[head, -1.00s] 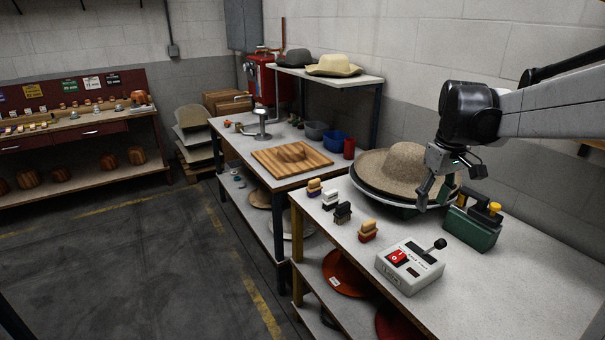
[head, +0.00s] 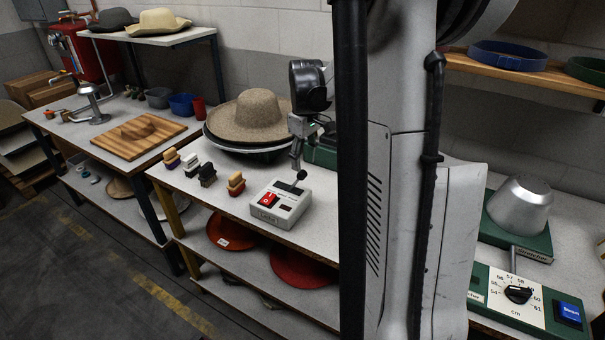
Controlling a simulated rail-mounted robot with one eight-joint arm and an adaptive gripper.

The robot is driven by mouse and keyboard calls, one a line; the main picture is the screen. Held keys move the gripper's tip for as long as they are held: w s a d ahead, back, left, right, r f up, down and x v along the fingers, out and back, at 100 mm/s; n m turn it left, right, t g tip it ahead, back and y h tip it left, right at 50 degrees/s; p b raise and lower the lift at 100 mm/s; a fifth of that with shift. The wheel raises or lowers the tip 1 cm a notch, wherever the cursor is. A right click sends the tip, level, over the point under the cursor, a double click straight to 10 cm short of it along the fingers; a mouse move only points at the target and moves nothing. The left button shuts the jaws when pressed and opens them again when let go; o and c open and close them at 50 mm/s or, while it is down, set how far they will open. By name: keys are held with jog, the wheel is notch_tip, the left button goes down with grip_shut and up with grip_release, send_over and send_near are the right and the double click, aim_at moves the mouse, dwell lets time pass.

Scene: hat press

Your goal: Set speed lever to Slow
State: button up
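The label text is too small to read. My gripper (head: 298,163) hangs just above the knob, with its fingertips close to it. I cannot tell whether they touch the knob or how far apart the fingers are.
A tan felt hat (head: 250,119) lies on a dark round stand behind the box. Several small brushes (head: 236,184) stand to the left. A green case (head: 321,153) is close behind my gripper. My own column hides the bench to the right.

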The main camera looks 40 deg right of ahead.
aim_at(303, 171)
jog(key=shift+a+f, duration=0.15)
jog(key=shift+f, duration=2.35)
jog(key=shift+c, duration=0.5)
grip_shut()
